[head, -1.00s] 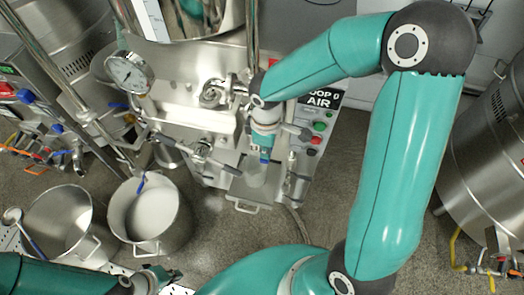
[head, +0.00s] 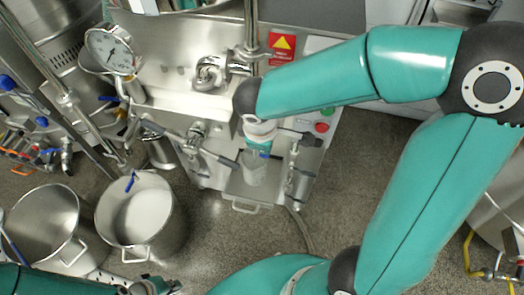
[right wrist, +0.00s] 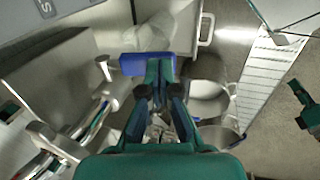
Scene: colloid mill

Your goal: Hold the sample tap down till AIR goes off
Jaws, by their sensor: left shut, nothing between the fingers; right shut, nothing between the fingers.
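The sample tap's blue handle (right wrist: 147,64) shows in the right wrist view, right at the tips of my right gripper (right wrist: 160,72). The fingers are shut with nothing between them and appear to press on the handle; contact is hard to tell. In the head view the blue handle (head: 264,153) shows only as a sliver below my right wrist. A clear beaker (head: 253,170) stands beneath it; it also shows in the right wrist view (right wrist: 153,32). My left gripper (head: 152,287) is shut and empty at the bottom left. The AIR display is hidden behind my right arm.
Two steel pots (head: 137,215) and (head: 45,225) stand on the floor at left. A pressure gauge (head: 111,50), a red warning sign (head: 284,46) and a red button (head: 321,127) are on the machine. Free floor lies in front of the machine.

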